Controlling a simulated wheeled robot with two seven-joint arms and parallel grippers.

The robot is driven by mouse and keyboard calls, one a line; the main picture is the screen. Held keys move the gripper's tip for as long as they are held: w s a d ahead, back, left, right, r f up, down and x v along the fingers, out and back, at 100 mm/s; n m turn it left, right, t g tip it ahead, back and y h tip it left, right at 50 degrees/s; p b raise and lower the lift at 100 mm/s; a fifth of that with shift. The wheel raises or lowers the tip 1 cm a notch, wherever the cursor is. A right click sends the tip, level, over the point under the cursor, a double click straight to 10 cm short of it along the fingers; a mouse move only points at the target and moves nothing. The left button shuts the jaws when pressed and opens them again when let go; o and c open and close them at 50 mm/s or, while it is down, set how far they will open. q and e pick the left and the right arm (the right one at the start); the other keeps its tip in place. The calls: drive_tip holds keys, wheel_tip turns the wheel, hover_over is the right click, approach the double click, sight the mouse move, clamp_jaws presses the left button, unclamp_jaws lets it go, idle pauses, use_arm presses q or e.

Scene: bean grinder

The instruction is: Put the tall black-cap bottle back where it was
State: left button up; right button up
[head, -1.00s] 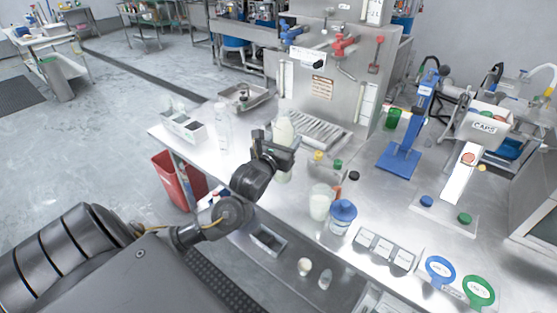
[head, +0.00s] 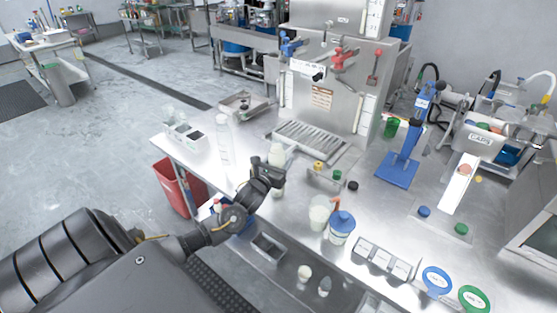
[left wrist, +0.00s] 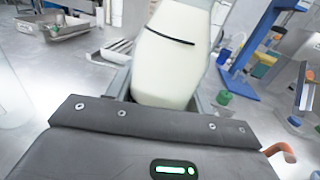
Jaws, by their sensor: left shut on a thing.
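My left gripper (head: 272,172) is shut on a cream-white bottle (head: 277,154), which it holds about upright over the steel counter. In the left wrist view the bottle (left wrist: 170,58) fills the top middle, tilted in the picture, with a dark line across it. Its cap cannot be made out, and the gripper hides its middle. I cannot tell whether its base touches the counter. A tall clear bottle (head: 224,140) stands to the left of it. My right gripper is not in view.
A white divided box (head: 187,137) stands at the counter's left end. A small rack (head: 325,178) with coloured caps, a white cup (head: 319,214) and a blue-lidded jar (head: 341,227) stand to the right. A drip grate (head: 305,140) lies behind. A red bin (head: 175,187) is below.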

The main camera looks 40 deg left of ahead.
use_arm(q)
drive_tip(key=shift+f, duration=0.1)
drive_tip(key=shift+f, duration=0.15)
drive_tip(key=o, duration=1.5)
drive_tip(key=b+v, duration=0.2)
drive_tip(key=v, duration=1)
